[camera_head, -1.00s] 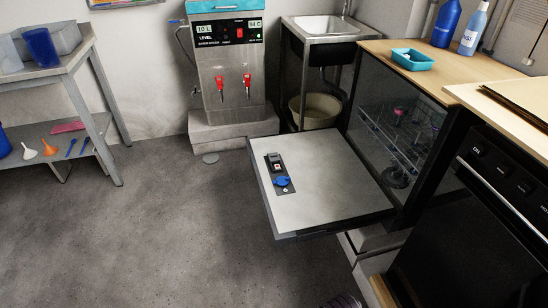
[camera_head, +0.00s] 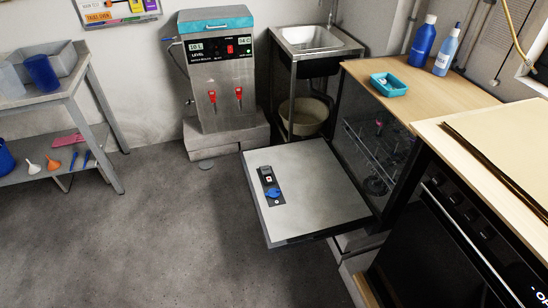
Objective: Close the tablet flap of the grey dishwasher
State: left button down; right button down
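The grey dishwasher (camera_head: 350,160) stands under a wooden counter on the right, its front open and racks showing inside. Its door (camera_head: 318,203) is folded down flat, inner face up. On the door's inner face is a dark dispenser panel; its blue tablet flap (camera_head: 273,194) sits near the door's left edge and looks swung open beside the compartment (camera_head: 267,174), though the detail is small. Neither of my grippers shows in the head view.
A black oven (camera_head: 450,240) under a wooden counter stands at the front right. A steel water boiler (camera_head: 220,90) and a sink (camera_head: 315,40) stand behind the door. A metal table (camera_head: 68,85) is at the left. The floor (camera_head: 150,230) left of the door is clear.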

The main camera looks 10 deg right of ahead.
aim_at(265, 170)
jog(key=i+j+z, duration=0.1)
jog(key=z, duration=0.25)
jog(key=i+j+z, duration=0.15)
jog(key=z, duration=0.2)
jog(key=i+j+z, duration=0.1)
jog(key=z, duration=0.25)
jog(key=j, duration=0.1)
